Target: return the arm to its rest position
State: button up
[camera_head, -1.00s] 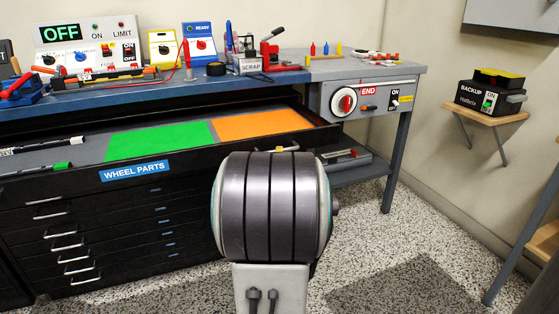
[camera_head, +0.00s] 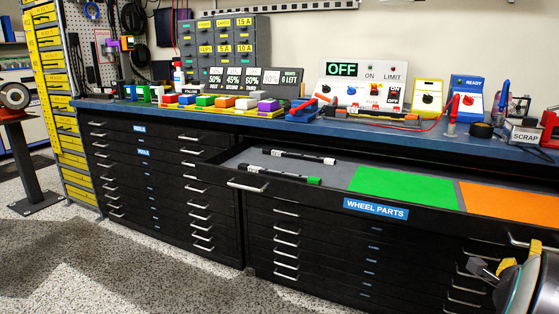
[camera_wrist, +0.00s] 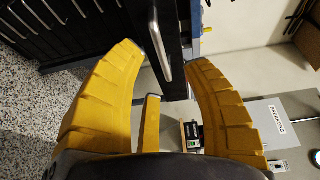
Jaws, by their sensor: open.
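In the head view, part of my arm (camera_head: 522,290) is at the lower right corner, in front of the drawer cabinet.
The WHEEL PARTS drawer (camera_head: 300,196) stands pulled out, holding two black rods, a green mat (camera_head: 402,186) and an orange mat (camera_head: 510,205). The blue bench (camera_head: 200,112) carries parts and devices. Speckled floor (camera_head: 130,270) is clear at left.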

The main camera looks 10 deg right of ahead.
jog(key=w+a+r+n+y+p, duration=0.3)
jog(key=a+r+n+y+p, duration=0.2)
jog(key=a+r+n+p, duration=0.4)
jog(key=w+a+r+n+y+p, duration=0.4)
jog(key=a+r+n+y+p, duration=0.15)
jog(key=a+p, duration=0.7)
jog(key=s+a+r+n+g+y+p, duration=0.4)
jog(key=s+a+r+n+g+p, duration=0.2)
jog(key=s+a+r+n+p, duration=0.8)
jog(key=s+a+r+p, duration=0.1)
jog(key=a+p, duration=0.3)
jog(key=shift+r+p, duration=0.3)
